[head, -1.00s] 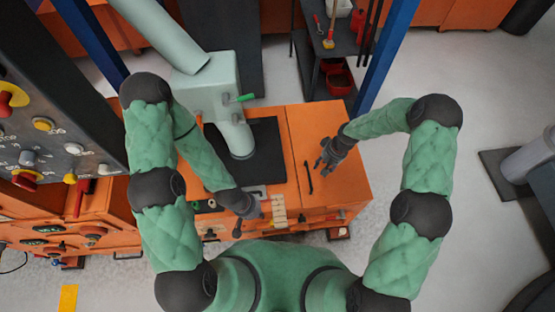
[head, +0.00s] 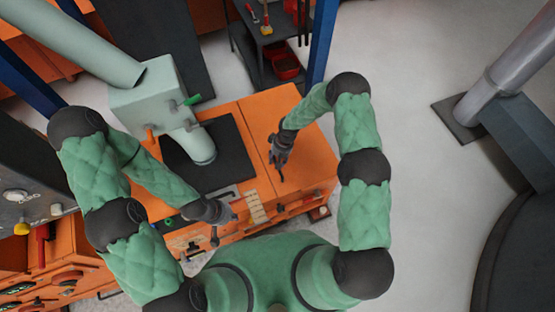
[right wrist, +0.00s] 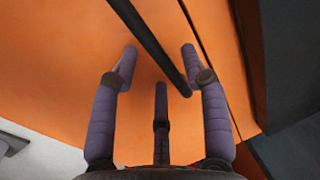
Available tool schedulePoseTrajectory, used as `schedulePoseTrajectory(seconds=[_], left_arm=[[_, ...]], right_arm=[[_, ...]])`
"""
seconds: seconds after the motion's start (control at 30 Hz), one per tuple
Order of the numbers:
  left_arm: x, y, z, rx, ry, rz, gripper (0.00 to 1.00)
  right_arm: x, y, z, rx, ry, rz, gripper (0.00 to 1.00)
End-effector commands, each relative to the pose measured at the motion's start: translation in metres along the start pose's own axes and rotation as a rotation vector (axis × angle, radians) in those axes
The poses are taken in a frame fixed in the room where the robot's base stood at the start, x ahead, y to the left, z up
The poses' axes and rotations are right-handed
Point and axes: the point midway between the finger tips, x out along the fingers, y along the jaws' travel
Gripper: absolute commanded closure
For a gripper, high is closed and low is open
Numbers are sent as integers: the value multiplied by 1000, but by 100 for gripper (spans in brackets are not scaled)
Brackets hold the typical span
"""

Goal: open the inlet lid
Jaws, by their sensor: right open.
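The inlet lid appears to be the flat orange panel (head: 308,160) on top of the orange cabinet, lying flat, with a dark seam on its left. A black bar handle (right wrist: 150,45) runs across orange in the right wrist view; in the head view my right gripper largely covers it. My right gripper (head: 279,172) is over the panel's left part. In the right wrist view its purple fingers (right wrist: 160,70) are spread, with the bar's end between them; I cannot tell whether they touch it. My left gripper (head: 227,221) hangs near the cabinet's front edge; its fingers are too small to judge.
A pale green chute box (head: 150,98) with a green and an orange lever stands on a black plate (head: 235,160) left of the panel. A blue post (head: 322,40) and a dark shelf (head: 262,65) stand behind.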

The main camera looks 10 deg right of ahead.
Motion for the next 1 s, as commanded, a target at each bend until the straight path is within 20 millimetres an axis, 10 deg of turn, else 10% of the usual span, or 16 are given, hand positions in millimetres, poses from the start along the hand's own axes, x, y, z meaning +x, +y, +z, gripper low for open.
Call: schedulePoseTrajectory(seconds=[0.3,0.5,1.0], left_arm=[[0,0,0,0,0,0,100],[0,0,0,0,0,0,100],[-5,2,0,0,0,0,100]], right_arm=[[2,0,0,0,1,0,54],[2,0,0,0,0,0,100],[-9,0,0,3,0,-35,100]])
